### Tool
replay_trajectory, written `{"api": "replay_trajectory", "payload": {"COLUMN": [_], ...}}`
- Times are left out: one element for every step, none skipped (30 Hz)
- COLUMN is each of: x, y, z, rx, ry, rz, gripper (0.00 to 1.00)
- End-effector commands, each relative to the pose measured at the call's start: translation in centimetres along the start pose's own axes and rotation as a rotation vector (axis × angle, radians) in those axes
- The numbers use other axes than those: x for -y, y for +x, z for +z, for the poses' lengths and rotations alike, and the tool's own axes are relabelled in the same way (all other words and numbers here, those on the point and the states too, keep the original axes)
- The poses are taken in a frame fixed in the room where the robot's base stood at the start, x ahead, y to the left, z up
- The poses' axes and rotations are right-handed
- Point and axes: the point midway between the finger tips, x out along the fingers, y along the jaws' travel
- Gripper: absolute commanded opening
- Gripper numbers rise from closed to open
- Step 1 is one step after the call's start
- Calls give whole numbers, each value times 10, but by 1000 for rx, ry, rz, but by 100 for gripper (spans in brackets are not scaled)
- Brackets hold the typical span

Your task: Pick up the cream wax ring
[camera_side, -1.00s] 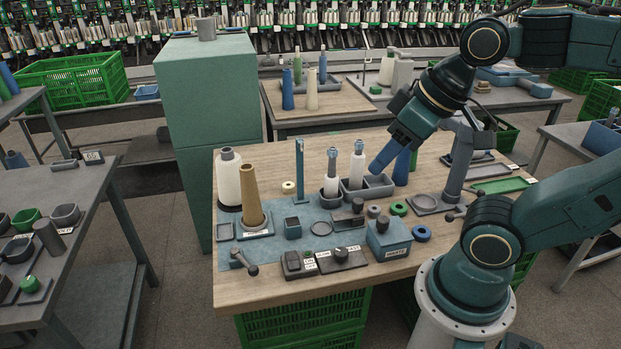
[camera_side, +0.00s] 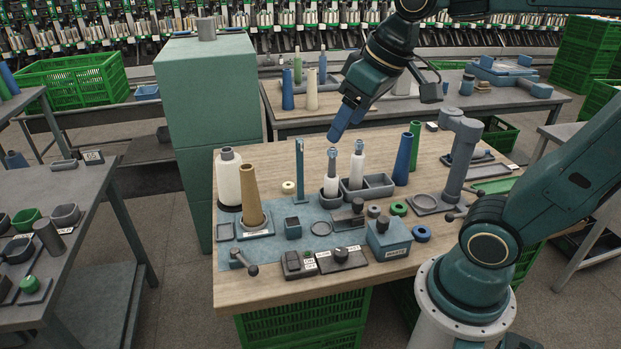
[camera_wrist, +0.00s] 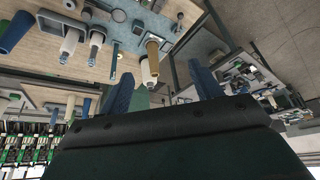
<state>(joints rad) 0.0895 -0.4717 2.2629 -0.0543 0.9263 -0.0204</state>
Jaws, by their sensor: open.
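The cream wax ring (camera_side: 289,187) lies flat on the wooden table (camera_side: 280,155), at the back edge of the blue-grey mat (camera_side: 313,214). It stands between the tan cone (camera_side: 250,200) and the upright blue post (camera_side: 299,168). My gripper (camera_side: 337,134) hangs high above the back of the table, to the right of the ring and apart from it. In the wrist view my gripper (camera_wrist: 160,70) shows two blue fingers spread apart with nothing held.
A white yarn package (camera_side: 229,178) stands at the left. A blue cone (camera_side: 402,160) and a green cone (camera_side: 415,145) stand at the right. Green (camera_side: 398,208) and blue (camera_side: 421,233) rings lie in front.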

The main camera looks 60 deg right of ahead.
Motion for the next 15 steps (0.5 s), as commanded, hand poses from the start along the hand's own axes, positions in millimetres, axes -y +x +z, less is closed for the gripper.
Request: {"api": "replay_trajectory", "payload": {"x": [-4,-5,-8,-10,-12,-15,-18,-20,-24,-27,-30,-34,-37,-40,-45], "y": [3,5,7,9,12,15,17,20,24,27,31,35,39,43,48], "z": [-13,-19,-28,-35,-41,-50,-57,-63,-71,-77,-83,-91,-97,-103,-110], "rx": [13,18,25,30,36,43,48,54,62,67,73,80,84,90,97], "ry": [5,7,9,11,13,14,15,17,20,21,23,26,27,29,32], "rz": [1,0,0,1,0,0,-1,-1,-2,-2,-3,-4,-4,-6,-6], "gripper": [64,64,64,64,64,64,64,64,64,64,64,64,64,64,64]}}
